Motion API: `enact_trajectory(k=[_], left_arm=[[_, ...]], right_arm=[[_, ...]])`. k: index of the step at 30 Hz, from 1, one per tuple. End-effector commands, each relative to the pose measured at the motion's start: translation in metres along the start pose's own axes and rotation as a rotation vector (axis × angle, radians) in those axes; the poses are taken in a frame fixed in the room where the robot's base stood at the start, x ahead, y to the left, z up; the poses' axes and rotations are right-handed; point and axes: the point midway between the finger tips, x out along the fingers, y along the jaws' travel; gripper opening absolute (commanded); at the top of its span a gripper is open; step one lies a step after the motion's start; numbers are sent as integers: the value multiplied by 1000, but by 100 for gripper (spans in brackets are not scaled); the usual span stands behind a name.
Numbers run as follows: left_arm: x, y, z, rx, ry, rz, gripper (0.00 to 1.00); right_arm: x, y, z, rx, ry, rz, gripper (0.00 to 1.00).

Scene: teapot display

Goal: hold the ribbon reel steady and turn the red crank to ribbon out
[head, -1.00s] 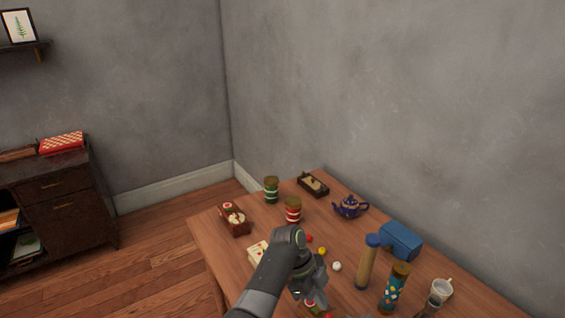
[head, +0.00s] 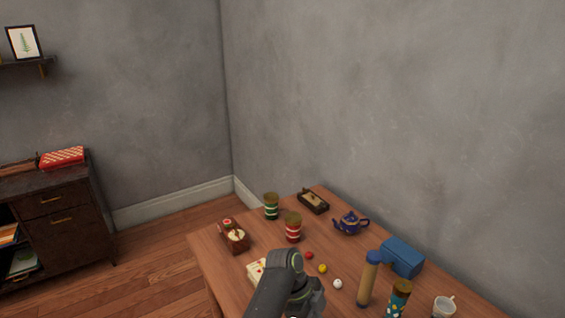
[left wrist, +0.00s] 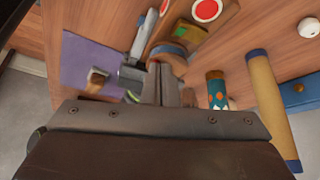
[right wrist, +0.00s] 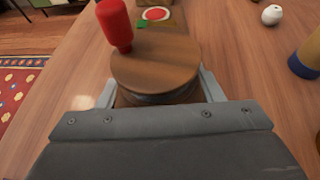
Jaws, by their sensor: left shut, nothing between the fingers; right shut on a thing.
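The ribbon reel (right wrist: 155,62) is a round wooden drum, seen from above in the right wrist view. The red crank's handle (right wrist: 115,25) stands up at its upper left edge. My right gripper (right wrist: 158,88) is shut on the reel, with a finger on either side of the drum. My left gripper (left wrist: 165,80) is shut and empty; in the left wrist view its fingertips are close to a wooden round piece that is probably the reel. Its arm enters the head view from the bottom, with the gripper (head: 308,299) low in the frame. The reel is not visible in the head view.
A purple cloth (left wrist: 85,58) lies at the left of the left wrist view. A patterned teal tube (head: 397,300), a tan cylinder (head: 367,283), a blue box (head: 402,257) and a white cup (head: 444,306) stand to the right. A blue teapot (head: 350,223) is farther back.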

Motion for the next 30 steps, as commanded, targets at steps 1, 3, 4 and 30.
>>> enact_trajectory(k=[1,3,4,30], left_arm=[[5,3,-6,1,13,7,0],[6,3,-6,1,13,8,0],[6,3,-6,1,13,8,0],[-47,2,-25,6,11,1,0]], right_arm=[[0,0,0,-1,0,0,26],[0,0,0,-1,0,0,26],[0,0,0,-1,0,0,26],[0,0,0,-1,0,0,26]])
